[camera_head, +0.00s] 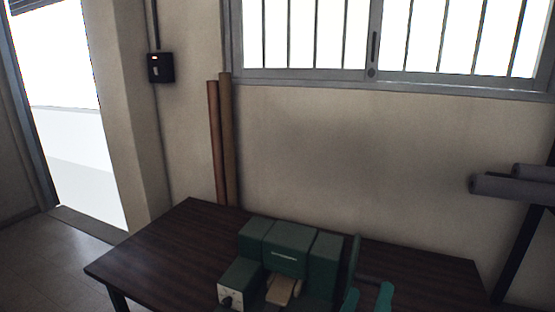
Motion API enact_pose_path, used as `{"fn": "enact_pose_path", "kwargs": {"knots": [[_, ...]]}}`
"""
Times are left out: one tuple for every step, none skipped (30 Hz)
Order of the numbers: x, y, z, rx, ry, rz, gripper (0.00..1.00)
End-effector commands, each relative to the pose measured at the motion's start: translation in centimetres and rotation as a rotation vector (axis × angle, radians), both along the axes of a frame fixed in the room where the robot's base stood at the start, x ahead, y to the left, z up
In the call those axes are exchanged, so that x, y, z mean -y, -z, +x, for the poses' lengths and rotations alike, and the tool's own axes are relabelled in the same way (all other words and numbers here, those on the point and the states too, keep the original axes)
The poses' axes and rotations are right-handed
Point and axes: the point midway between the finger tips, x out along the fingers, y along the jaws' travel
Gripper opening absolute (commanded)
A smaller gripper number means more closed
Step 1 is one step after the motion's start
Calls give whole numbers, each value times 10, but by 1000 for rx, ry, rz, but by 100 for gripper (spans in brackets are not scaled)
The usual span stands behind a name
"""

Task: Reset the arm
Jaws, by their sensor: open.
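My gripper does not show clearly in the head camera view, and I cannot make out my arm there. A dark green machine (290,237) with blocky housings stands on the dark brown table (180,245) at the bottom middle. A pale tan piece (281,290) sits at its front. A light panel with a dark knob (231,296) is on its front left. Teal upright parts (385,296) rise at its right, cut off by the bottom edge; I cannot tell what they belong to.
Two brown rolls (222,140) lean on the wall behind the table. Grey rolls (512,188) lie on a dark rack at right. A barred window (310,75) is above. A bright doorway (70,130) opens at left. The table's left part is clear.

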Motion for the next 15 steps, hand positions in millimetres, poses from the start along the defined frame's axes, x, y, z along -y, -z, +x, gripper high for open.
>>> {"fn": "enact_pose_path", "kwargs": {"knots": [[-6,16,-3,-22,-39,-8,76],[-11,24,-5,-32,-64,-7,76],[-17,35,-8,-44,-96,-8,76],[-21,43,-10,-54,-119,-4,76],[-25,52,-13,-64,-145,-1,76],[-31,63,-17,-78,-176,6,76],[-35,72,-21,-88,-200,12,76],[-39,81,-25,-99,-223,21,76],[-45,93,-31,-113,-253,33,76],[-49,102,-35,-125,-275,43,76],[-53,110,-40,-135,-297,56,76],[-58,122,-48,-149,-325,74,76],[-62,131,-53,-161,-345,90,76],[-67,140,-59,-172,-366,104,76],[-72,151,-68,-187,-391,129,76]]}}
